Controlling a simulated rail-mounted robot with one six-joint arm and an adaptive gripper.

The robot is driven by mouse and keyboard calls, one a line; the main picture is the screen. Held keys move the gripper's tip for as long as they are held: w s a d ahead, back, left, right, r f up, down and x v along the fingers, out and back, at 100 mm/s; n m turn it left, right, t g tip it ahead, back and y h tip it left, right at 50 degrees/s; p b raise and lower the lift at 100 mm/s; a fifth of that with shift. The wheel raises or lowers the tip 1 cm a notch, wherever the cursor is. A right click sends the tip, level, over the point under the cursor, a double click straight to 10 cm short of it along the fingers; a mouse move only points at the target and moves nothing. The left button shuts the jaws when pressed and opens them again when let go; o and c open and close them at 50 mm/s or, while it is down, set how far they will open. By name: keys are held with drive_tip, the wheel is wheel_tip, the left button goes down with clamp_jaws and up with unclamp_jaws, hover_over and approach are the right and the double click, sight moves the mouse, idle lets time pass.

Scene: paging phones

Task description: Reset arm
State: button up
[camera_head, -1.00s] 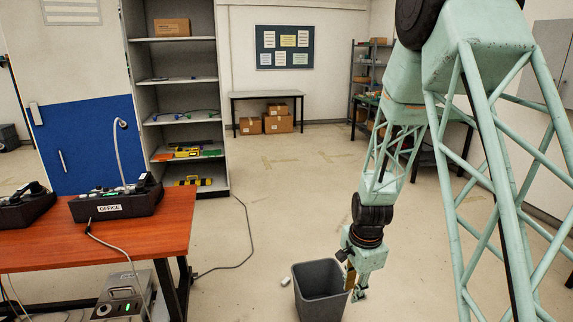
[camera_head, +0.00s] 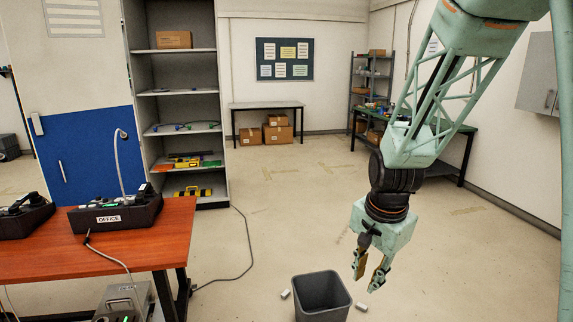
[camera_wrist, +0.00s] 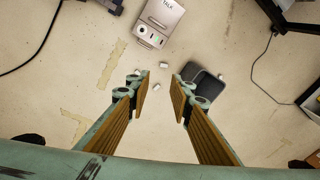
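My gripper (camera_head: 367,277) hangs at the end of my green lattice arm, to the right of the grey bin and above its rim level in the head view. Its two tan-padded fingers point down and are spread apart. In the wrist view my gripper (camera_wrist: 161,88) is open with nothing between the fingers, and bare floor shows past them.
A grey open bin (camera_head: 322,297) stands on the floor, with small white pieces (camera_head: 285,294) beside it. An orange table (camera_head: 140,247) with a box marked OFFICE (camera_head: 117,214) is at left. Shelves (camera_head: 180,93) stand behind. The middle floor is clear.

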drive_tip(key=s+r+n+t, duration=0.1)
drive_tip(key=s+r+n, duration=0.4)
drive_tip(key=s+r, duration=1.1)
drive_tip(key=s+r+n, duration=0.2)
drive_tip(key=s, duration=0.7)
drive_tip(key=s+r+n, duration=0.3)
drive_tip(key=s, duration=0.6)
drive_tip(key=shift+s+r+n+t, duration=0.3)
drive_tip(key=shift+s+r+t, duration=0.05)
drive_tip(key=shift+t, duration=0.05)
idle(0.4)
